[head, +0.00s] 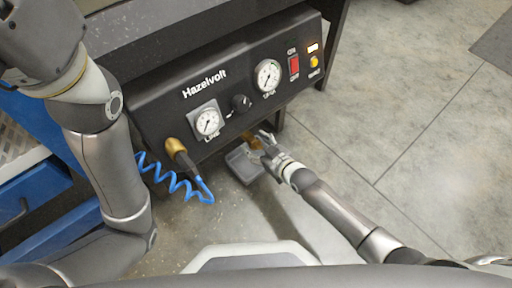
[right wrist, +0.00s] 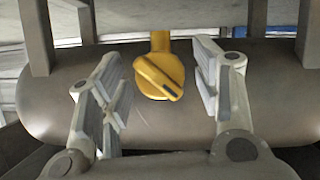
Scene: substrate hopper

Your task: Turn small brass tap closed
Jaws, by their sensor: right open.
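The small brass tap (right wrist: 160,76) sits on the front of a grey rounded tank (right wrist: 60,100) in the right wrist view. Its knob has a dark slot mark pointing down to the right. My right gripper (head: 266,143) is open. Its two fingers stand to the left and right of the knob, with a gap showing on each side. In the head view only a bit of the brass tap (head: 249,138) shows, under the panel and partly hidden by the gripper. My left arm crosses the left of the head view; its gripper is not in view.
A black Hazelvolt panel (head: 150,113) with gauges, a dark knob and a red switch (head: 294,66) overhangs the tap. A blue coiled hose (head: 180,190) hangs from a brass fitting to the left. Floor at right is clear.

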